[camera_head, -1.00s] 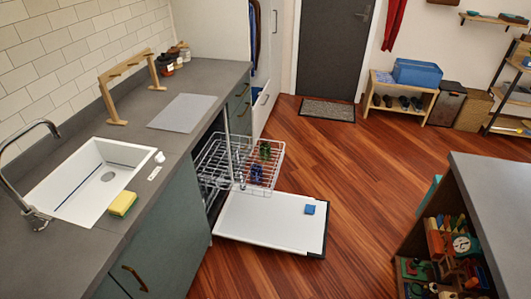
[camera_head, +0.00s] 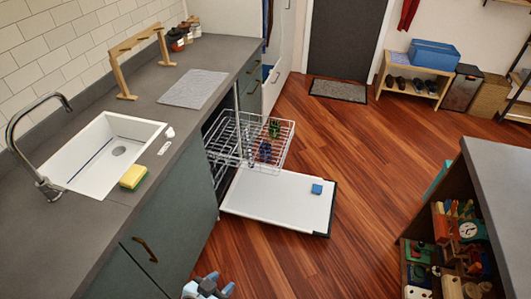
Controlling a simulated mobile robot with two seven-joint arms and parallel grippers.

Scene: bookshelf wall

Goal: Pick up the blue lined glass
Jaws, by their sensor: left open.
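A small dark blue glass (camera_head: 265,151) stands in the pulled-out wire rack (camera_head: 288,140) of the dishwasher. It is too small to make out any lines on it. A green glass (camera_head: 274,128) stands just behind it in the same rack. My left gripper (camera_head: 207,282) shows at the bottom edge, in front of the lower cabinet, open and apart from the rack and the glasses. Much of it is cut off by the frame. My right gripper is not in view.
The open dishwasher door (camera_head: 270,205) lies flat below the rack, with a small blue block (camera_head: 317,189) on it. The grey counter (camera_head: 185,145) with a sink (camera_head: 110,150) runs along the left. A shelf unit (camera_head: 420,225) stands at right. Wooden floor lies clear between.

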